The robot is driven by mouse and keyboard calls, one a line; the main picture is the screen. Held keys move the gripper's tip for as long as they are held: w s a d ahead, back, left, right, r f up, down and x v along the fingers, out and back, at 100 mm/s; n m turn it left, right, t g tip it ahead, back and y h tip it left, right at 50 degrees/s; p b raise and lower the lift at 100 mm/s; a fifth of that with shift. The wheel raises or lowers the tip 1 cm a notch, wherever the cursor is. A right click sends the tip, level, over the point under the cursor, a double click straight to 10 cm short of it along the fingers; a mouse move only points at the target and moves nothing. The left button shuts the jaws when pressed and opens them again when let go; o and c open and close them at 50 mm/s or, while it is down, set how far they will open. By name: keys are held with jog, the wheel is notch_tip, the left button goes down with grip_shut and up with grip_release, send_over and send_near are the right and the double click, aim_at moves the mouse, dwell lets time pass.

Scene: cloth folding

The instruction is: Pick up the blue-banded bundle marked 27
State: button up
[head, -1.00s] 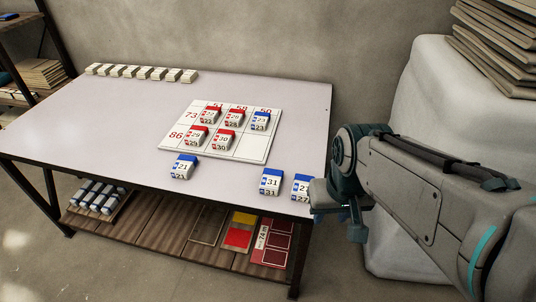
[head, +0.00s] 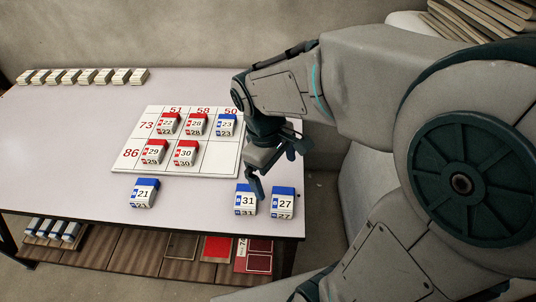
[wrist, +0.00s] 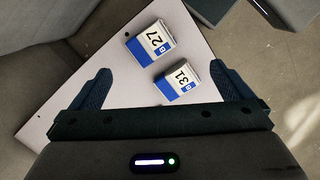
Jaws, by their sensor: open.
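The blue-banded bundle marked 27 (head: 284,202) stands at the front right corner of the table, just right of the bundle marked 31 (head: 246,200). In the wrist view the 27 bundle (wrist: 149,45) lies beyond the 31 bundle (wrist: 177,82), and both show between my spread fingers. My gripper (head: 268,172) is open and empty, above and behind these two bundles in the head view. It appears apart from both. In the wrist view its fingers (wrist: 160,88) show at left and right.
A white grid board (head: 220,162) holds several red-banded bundles and the blue-banded 23 (head: 227,125). Another blue-banded bundle, 21 (head: 144,192), stands at the front of the table (head: 60,150). A row of pale bundles (head: 85,76) lines the back left. A shelf (head: 130,262) runs below.

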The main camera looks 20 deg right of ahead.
aim_at(282, 198)
jog(key=w+a+f+n+g+h, duration=0.1)
jog(key=w+a+f+n+h, duration=0.1)
jog(key=w+n, duration=0.3)
jog(key=shift+n, duration=0.6)
jog(key=x, duration=0.4)
jog(key=b+x, duration=0.1)
jog(key=x, duration=0.4)
jog(key=s+b+x, duration=0.1)
jog(key=x, duration=0.3)
jog(key=shift+d+f, duration=0.1)
jog(key=shift+f, duration=0.15)
jog(key=c, duration=0.9)
